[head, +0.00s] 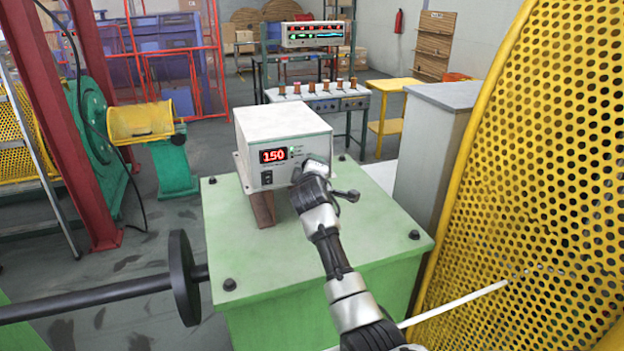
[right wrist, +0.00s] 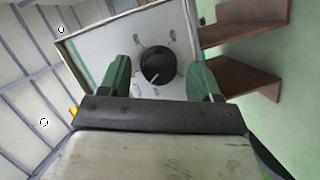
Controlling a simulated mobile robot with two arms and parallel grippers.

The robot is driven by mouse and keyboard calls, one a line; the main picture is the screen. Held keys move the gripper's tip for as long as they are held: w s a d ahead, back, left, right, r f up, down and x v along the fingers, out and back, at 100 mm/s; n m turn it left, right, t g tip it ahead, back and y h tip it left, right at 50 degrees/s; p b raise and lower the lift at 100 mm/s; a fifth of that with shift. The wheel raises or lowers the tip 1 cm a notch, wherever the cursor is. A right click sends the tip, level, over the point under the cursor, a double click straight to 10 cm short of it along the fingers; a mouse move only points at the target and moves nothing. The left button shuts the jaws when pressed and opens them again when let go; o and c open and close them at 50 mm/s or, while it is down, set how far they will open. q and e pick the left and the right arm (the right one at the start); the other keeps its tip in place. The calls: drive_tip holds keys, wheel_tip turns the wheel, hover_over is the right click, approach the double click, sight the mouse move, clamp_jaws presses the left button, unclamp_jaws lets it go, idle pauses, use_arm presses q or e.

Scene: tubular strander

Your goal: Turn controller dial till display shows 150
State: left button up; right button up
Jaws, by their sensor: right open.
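The controller (head: 283,142) is a white box on a brown bracket above a green machine housing. My right gripper (head: 312,168) is at the right side of the controller's front. In the right wrist view its two green fingers (right wrist: 160,78) are open, one on each side of the dial, with visible gaps to it. My left gripper is not in view.
The green housing (head: 300,255) has a flat top with bolts. A yellow perforated guard (head: 540,180) rises close on the right of my arm. A black shaft with a disc (head: 183,278) sticks out at left. A bench with copper-coloured spools (head: 318,100) stands behind.

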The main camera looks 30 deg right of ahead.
drive_tip(key=b+v, duration=0.3)
drive_tip(key=v, duration=0.7)
drive_tip(key=shift+a, duration=0.15)
drive_tip(key=shift+s+f, duration=0.1)
drive_tip(key=shift+s, duration=0.05)
